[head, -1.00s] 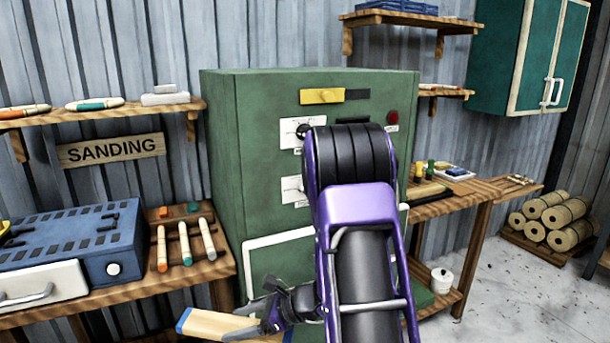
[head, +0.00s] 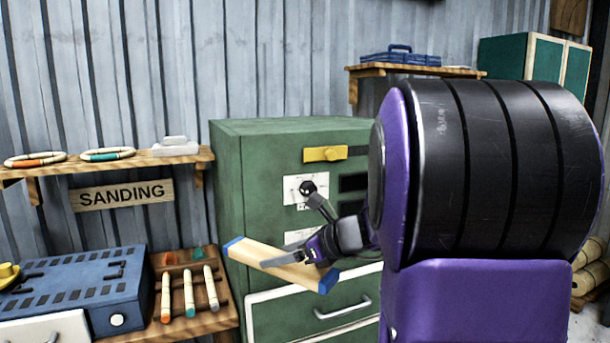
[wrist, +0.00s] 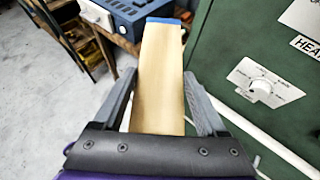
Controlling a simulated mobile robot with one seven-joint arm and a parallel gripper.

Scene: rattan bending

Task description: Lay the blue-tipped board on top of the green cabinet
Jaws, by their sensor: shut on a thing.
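The board (head: 268,258) is pale wood with blue tips at both ends. My gripper (head: 305,260) is shut on it near its right end in the head view. The board is held in the air, slightly tilted, in front of the green cabinet (head: 262,180), below its top. In the wrist view the board (wrist: 160,85) lies between my two fingers and points away, with its blue far end at the top. The cabinet front (wrist: 235,60) is close on the right there. The cabinet's flat top (head: 290,126) looks bare where I see it; my arm hides its right part.
A shelf with rings (head: 108,154) and a SANDING sign (head: 122,195) are left of the cabinet. Below is a bench with a blue box (head: 75,290) and several coloured-tipped sticks (head: 189,292).

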